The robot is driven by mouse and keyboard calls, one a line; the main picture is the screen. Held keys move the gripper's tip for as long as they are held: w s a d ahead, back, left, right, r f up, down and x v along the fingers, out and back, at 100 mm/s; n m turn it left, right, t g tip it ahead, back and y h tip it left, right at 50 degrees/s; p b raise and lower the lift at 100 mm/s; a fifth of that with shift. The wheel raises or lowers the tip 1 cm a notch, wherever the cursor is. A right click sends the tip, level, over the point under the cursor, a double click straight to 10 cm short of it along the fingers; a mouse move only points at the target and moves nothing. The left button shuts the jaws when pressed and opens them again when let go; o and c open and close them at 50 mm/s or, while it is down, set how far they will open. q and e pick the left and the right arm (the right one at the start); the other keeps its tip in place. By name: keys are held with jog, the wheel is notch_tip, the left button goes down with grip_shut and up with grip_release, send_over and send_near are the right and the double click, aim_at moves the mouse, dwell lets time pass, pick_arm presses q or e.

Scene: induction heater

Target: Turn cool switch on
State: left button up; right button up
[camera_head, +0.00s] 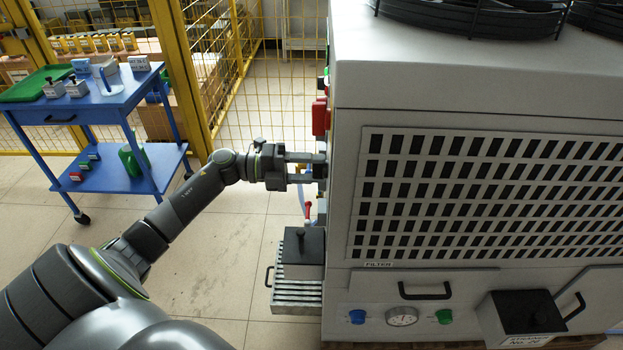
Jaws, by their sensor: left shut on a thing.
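My left gripper (319,167) reaches in from the left and is at the left side of the large grey machine (480,95). Its two fingers point right, one above the other, and are shut on a small part at that side face, at the place of the cool switch. That side is seen nearly edge-on, so the switch itself and its position are hidden. My right gripper is not in view.
A red box (320,117) sticks out from the machine side just above my gripper. A red-handled valve (307,210) and a dark box on a metal grate (297,291) are below. A blue cart (100,107) stands at the left before yellow fencing (280,90). Floor between is clear.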

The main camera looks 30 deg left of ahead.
pick_arm(q)
jog(key=shift+f+m+b, duration=0.1)
jog(key=shift+m+b, duration=2.25)
jog(key=shift+m, duration=0.05)
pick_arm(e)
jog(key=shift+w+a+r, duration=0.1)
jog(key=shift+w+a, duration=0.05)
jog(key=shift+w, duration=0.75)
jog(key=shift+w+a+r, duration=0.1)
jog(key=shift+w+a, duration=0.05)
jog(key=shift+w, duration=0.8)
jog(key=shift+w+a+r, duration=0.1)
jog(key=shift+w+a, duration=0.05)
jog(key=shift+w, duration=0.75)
pick_arm(q)
jog(key=o, duration=1)
jog(key=shift+c, duration=0.2)
